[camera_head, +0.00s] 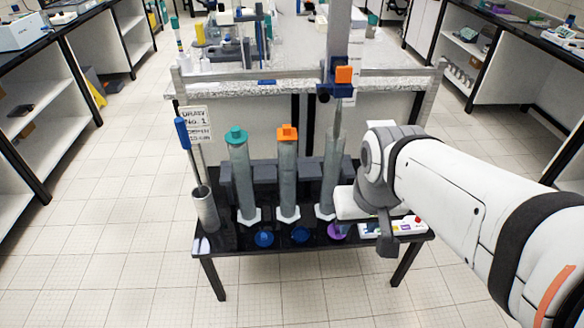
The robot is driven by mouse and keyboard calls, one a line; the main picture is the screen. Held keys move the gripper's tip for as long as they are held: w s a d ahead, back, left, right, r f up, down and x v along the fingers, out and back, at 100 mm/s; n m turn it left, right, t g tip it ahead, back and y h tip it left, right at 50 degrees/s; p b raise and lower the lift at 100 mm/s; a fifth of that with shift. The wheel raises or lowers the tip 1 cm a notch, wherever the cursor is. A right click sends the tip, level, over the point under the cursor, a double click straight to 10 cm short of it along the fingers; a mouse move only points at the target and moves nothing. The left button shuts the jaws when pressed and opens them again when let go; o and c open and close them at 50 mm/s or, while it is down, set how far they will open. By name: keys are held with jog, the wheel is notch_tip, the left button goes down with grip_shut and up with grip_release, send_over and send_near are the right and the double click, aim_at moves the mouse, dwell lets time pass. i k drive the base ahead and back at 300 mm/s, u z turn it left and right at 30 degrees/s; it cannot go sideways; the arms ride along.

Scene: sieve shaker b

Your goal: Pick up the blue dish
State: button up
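A small round blue dish (264,239) lies at the front edge of the low black table, in front of the teal-capped cylinder. A second, darker blue dish (300,235) lies to its right, in front of the orange-capped cylinder. A purple dish (338,231) is further right, close to my arm's end. My gripper (387,246) hangs low over the right part of the table, to the right of all three dishes. It is small and partly hidden by my wrist; its fingers cannot be made out clearly. No dish is seen in it.
Grey cylinders with a teal cap (236,134) and an orange cap (287,131) stand behind the dishes. A metal cup (205,210) holding a blue-handled tool is at left. A white power strip (400,228) lies near my gripper. Floor in front is clear.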

aim_at(301, 235)
jog(key=u, duration=2.85)
jog(key=k, duration=1)
jog(key=z, duration=2.2)
jog(key=i, duration=1.05)
jog(key=u, duration=0.05)
